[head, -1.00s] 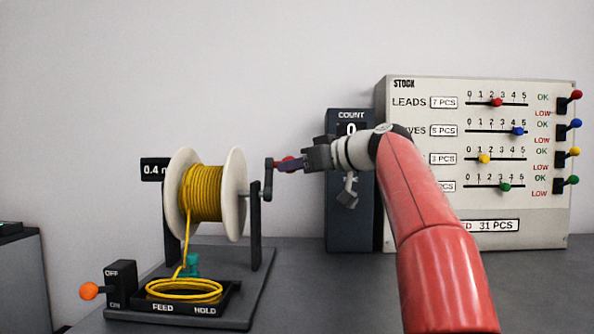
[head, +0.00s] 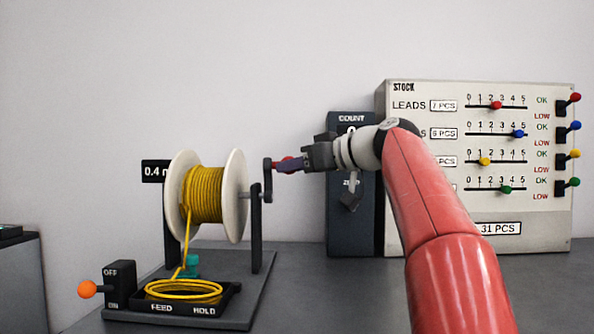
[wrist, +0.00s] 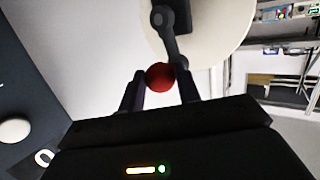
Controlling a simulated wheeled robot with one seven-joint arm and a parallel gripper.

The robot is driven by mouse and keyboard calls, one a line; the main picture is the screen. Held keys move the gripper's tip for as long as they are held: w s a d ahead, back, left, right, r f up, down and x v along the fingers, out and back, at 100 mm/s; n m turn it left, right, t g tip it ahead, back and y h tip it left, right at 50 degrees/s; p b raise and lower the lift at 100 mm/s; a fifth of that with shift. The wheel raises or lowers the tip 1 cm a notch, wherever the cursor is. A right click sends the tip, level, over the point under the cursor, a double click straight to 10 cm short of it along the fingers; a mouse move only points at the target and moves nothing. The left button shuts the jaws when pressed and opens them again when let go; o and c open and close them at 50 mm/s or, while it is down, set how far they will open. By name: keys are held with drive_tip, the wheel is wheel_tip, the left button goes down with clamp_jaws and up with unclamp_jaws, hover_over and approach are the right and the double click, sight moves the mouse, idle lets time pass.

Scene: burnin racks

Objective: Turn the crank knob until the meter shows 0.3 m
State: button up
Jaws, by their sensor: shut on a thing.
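The crank (head: 267,180) is a dark arm at the right side of a white-flanged spool (head: 234,195) wound with yellow wire. Its red knob (wrist: 160,77) sits between my fingers in the wrist view. My gripper (head: 285,165) is shut on the knob, coming from the right; the knob is mostly hidden by the fingers in the head view. The crank points up from its shaft. The meter (head: 153,171) is a black display left of the spool; it reads 0.4, its right end hidden behind the flange.
A tray (head: 232,299) labelled FEED and HOLD holds coiled yellow wire in front of the spool. An OFF/ON switch with an orange ball (head: 87,289) stands left. A dark COUNT box (head: 345,225) and a STOCK panel (head: 430,95) with coloured sliders stand right, partly behind my arm.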

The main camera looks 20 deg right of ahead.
drive_tip(key=shift+f, duration=0.25)
drive_tip(key=shift+s+a+f+b, duration=0.2)
drive_tip(key=shift+s+f+b, duration=0.05)
drive_tip(key=shift+s+b, duration=0.35)
drive_tip(key=shift+s+a+f+b, duration=0.15)
drive_tip(key=shift+s+f+b, duration=0.05)
drive_tip(key=shift+s+b, duration=0.35)
drive_tip(key=shift+f, duration=0.1)
drive_tip(key=s+f+b, duration=0.1)
drive_tip(key=b, duration=0.2)
drive_tip(key=shift+s+a+f, duration=0.25)
drive_tip(key=shift+s+f, duration=0.1)
